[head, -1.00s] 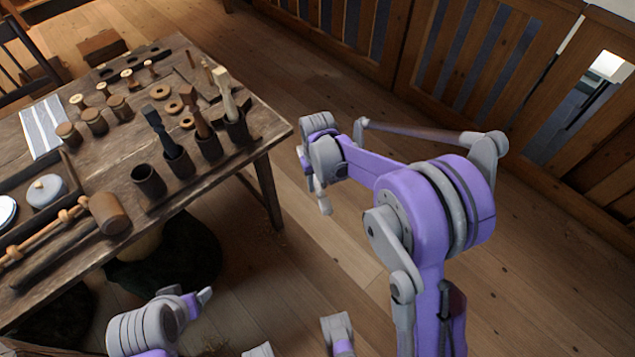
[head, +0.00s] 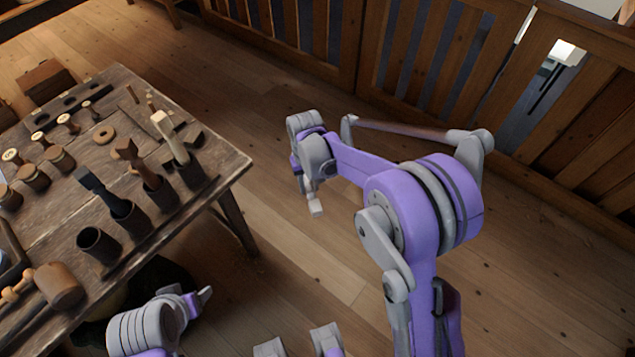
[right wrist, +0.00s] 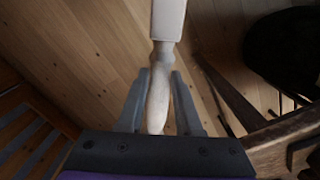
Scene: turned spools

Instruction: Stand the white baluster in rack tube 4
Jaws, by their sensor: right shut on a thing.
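The white baluster (right wrist: 168,20) is in my right gripper (right wrist: 160,76), which is shut on its narrow turned part in the right wrist view. Its squared white block sticks out beyond the fingers. In the head view my right gripper (head: 312,190) hangs over open floor, right of the table and apart from it. The rack is a row of dark tubes along the table's near edge. The leftmost tube (head: 99,246) looks empty; the others hold a dark grey piece (head: 95,187), a brown piece (head: 130,155) and a pale piece (head: 170,137). No tube numbers are readable. My left gripper (head: 204,296) is low, below the table edge; its jaws are unclear.
The wooden table (head: 225,165) carries a mallet (head: 58,286), a wooden ring (head: 104,134) and several small round pieces at its left and back. Floor (head: 290,260) is clear right of the table. A slatted wooden partition (head: 420,60) stands behind.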

